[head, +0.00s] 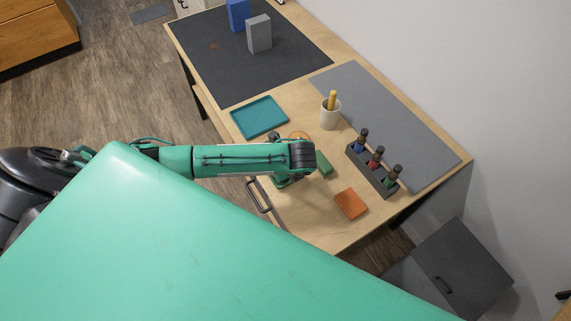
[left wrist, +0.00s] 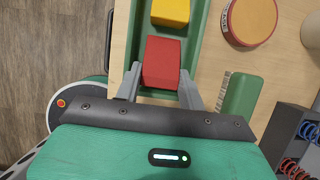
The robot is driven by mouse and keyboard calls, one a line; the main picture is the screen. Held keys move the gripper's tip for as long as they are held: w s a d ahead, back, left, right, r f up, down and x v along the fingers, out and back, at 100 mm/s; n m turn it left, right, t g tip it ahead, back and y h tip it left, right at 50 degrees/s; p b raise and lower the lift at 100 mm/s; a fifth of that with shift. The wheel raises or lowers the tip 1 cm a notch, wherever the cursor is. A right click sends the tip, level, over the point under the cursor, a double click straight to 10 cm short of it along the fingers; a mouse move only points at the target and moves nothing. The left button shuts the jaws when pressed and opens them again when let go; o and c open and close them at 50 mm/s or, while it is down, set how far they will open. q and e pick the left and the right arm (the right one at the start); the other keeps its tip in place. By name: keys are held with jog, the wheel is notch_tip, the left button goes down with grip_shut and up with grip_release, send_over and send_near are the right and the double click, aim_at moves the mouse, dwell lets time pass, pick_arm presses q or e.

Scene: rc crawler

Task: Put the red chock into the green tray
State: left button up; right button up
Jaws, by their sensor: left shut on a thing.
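The red chock (left wrist: 162,60) sits between the two fingers of my left gripper (left wrist: 161,84), which is shut on it. In the left wrist view the chock is over or inside the long narrow green tray (left wrist: 199,32); I cannot tell whether it touches the tray floor. A yellow block (left wrist: 170,12) lies in the same tray, just beyond the chock. In the head view my left arm hides the chock and the gripper's fingers, and only a bit of the green tray (head: 283,182) shows below the wrist. My right gripper is not in view.
A green brush (left wrist: 240,94) lies right of the gripper, and a round orange-topped tin (left wrist: 250,20) beyond it. A teal tray (head: 259,117), a cup (head: 330,113), a dark rack (head: 371,171) with several bottles and an orange pad (head: 350,204) share the table.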

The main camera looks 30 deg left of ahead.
pick_arm(q)
jog(key=shift+f, duration=0.6)
jog(key=o, duration=0.8)
jog(key=shift+f, duration=0.1)
jog(key=shift+c, duration=0.2)
jog(key=b+v, duration=0.1)
jog(key=v, duration=1.1)
